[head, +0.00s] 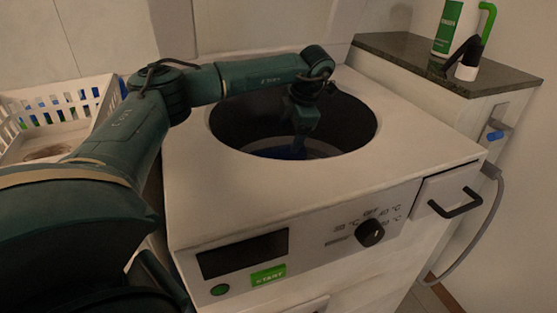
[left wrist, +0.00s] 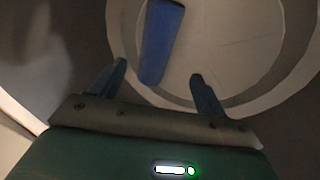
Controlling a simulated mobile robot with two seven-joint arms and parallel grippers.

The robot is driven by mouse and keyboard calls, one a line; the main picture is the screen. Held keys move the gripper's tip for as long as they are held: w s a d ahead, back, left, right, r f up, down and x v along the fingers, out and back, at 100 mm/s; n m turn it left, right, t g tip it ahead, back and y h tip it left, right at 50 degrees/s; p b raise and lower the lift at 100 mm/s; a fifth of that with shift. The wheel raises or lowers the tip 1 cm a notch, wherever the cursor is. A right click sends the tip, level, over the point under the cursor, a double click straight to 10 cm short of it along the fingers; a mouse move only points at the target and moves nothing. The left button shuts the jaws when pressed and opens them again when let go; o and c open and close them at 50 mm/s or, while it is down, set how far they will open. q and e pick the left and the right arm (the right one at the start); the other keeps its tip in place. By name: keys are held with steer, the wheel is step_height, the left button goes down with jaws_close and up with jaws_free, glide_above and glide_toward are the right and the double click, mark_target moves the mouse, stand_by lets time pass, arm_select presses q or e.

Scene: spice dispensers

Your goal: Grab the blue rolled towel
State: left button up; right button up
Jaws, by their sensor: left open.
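The blue rolled towel (left wrist: 162,42) lies on the pale bottom inside the round drum, as the left wrist view shows. In the head view only a dark blue patch at the bottom of the drum opening (head: 292,153) hints at it. My left gripper (head: 301,135) reaches down into the drum and also shows in the left wrist view (left wrist: 158,75). Its fingers are apart and empty. The towel's near end sits between the fingertips in the picture, closer to the left finger; whether they touch cannot be told. My right gripper is not in view.
The drum is in a white washing machine (head: 400,145) with a dark knob (head: 370,232) and a drawer handle (head: 455,203). A white basket (head: 60,103) is at the left. A dark counter (head: 405,50) holds a green-labelled bottle (head: 455,28) at the right.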

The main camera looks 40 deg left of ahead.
mark_target(281, 150)
arm_select(q)
steer(key=x, duration=0.4)
steer(key=shift+b, duration=0.35)
steer(key=x, duration=0.2)
steer(key=b+x, duration=0.1)
steer(key=x, duration=0.1)
steer(key=shift+a+f, duration=0.15)
steer(key=shift+a, duration=0.25)
steer(key=shift+a+f, duration=0.1)
steer(key=shift+f, duration=0.15)
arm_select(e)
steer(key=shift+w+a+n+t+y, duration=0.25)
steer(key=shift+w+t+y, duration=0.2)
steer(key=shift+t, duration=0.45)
arm_select(q)
steer(key=c, duration=1.1)
steer(key=shift+w+r, duration=0.1)
steer(key=shift+c, duration=0.2)
